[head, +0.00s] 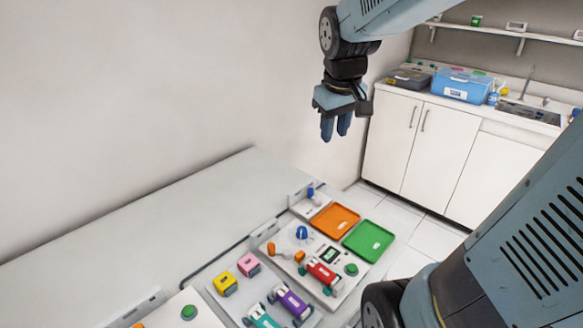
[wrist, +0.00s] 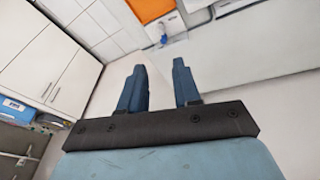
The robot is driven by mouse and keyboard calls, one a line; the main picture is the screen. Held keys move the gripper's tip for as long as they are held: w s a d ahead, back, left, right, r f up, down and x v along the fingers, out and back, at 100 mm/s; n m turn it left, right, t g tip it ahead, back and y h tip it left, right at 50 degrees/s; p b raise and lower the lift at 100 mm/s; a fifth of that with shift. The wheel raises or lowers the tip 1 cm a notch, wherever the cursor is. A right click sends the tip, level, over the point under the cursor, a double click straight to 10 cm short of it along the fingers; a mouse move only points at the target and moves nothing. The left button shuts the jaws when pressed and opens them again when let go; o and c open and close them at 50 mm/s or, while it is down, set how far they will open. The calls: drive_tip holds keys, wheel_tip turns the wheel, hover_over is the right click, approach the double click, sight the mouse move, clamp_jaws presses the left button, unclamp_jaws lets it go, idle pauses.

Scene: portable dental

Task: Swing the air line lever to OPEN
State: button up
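My gripper (head: 336,128) hangs high above the far end of the worktop in the head view, fingers down and empty. In the wrist view its two fingers (wrist: 160,72) stand apart with a clear gap. A small blue lever or handle (head: 311,192) sits on a pale block at the worktop's far edge; in the wrist view a blue part (wrist: 163,38) shows beyond the fingers, beside the orange tray. A white panel nearer me carries a blue knob (head: 302,232) and an orange handle (head: 272,248). No OPEN marking is readable, and I cannot tell which part is the air line lever.
An orange tray (head: 335,220) and a green tray (head: 368,240) lie beside the panel. A red device (head: 322,273), green button (head: 351,269), and yellow (head: 225,283) and pink (head: 249,264) blocks stand nearer. The left worktop (head: 150,235) is bare. White cabinets (head: 420,145) stand behind.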

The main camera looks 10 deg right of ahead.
drive_tip(key=w+f+n+g, duration=0.2)
drive_tip(key=w+f, duration=0.4)
drive_tip(key=w, duration=0.2)
drive_tip(key=n+g, duration=0.1)
drive_tip(key=n, duration=0.1)
hover_over(311, 188)
wheel_tip(311, 188, down, 9)
drive_tip(key=shift+y, duration=0.4)
wheel_tip(311, 188, down, 13)
drive_tip(key=shift+s+a+f, duration=0.1)
drive_tip(key=shift+f, duration=0.05)
drive_tip(key=shift+c, duration=0.5)
